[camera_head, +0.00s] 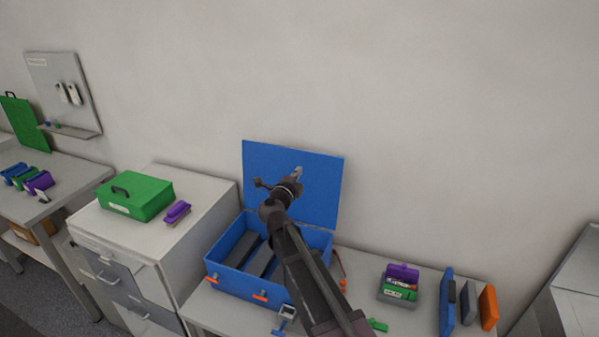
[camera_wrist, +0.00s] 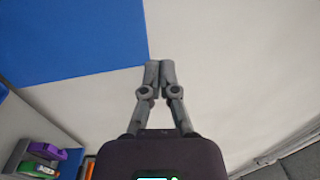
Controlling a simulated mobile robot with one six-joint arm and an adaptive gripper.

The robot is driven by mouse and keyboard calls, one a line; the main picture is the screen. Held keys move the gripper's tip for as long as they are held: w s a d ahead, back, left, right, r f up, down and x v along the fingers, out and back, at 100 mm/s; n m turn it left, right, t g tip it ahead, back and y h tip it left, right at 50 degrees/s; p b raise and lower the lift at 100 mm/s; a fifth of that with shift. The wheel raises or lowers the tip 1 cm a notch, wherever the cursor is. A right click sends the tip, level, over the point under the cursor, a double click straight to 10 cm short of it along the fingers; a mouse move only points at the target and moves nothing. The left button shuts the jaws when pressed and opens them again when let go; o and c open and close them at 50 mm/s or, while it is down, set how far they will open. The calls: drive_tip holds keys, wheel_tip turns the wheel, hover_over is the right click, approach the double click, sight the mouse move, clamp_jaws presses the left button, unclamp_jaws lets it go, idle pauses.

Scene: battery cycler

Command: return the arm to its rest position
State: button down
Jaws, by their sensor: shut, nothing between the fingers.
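My arm reaches out from the bottom of the head view, over the open blue case. My gripper (camera_head: 297,172) is at its far end, in front of the raised blue lid (camera_head: 322,190). In the wrist view my gripper (camera_wrist: 159,66) has its two fingers together, with nothing between them. It points at the wall, and a blue panel, the lid, fills the upper left of that view. The gripper looks apart from the lid, but the exact gap cannot be told.
The blue case (camera_head: 219,273) stands on the bench with dark blocks inside. A green box (camera_head: 136,197) and a purple item (camera_head: 177,212) are on the drawer cabinet at left. A small charger-like unit (camera_head: 397,292) and upright blue (camera_head: 447,302) and orange (camera_head: 488,306) pieces stand at right.

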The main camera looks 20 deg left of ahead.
drive_tip(key=s+d+f+n+g+y+b, duration=0.25)
drive_tip(key=d+f+n+g+y, duration=0.2)
drive_tip(key=d+f+n, duration=0.45)
drive_tip(key=s+d+f+n+g+y+b, duration=0.2)
drive_tip(key=s+d+f+n+g+y, duration=0.3)
drive_tip(key=d+f+n, duration=0.45)
drive_tip(key=s+d+f+g+h, duration=0.3)
drive_tip(key=s+d, duration=0.5)
drive_tip(key=d, duration=0.3)
drive_tip(key=s+d+f+g+h+b, duration=0.1)
drive_tip(key=s+d+f+g+h, duration=0.3)
drive_tip(key=s+d, duration=0.4)
drive_tip(key=d+g+h, duration=0.1)
drive_tip(key=d+g, duration=0.1)
drive_tip(key=d, duration=0.2)
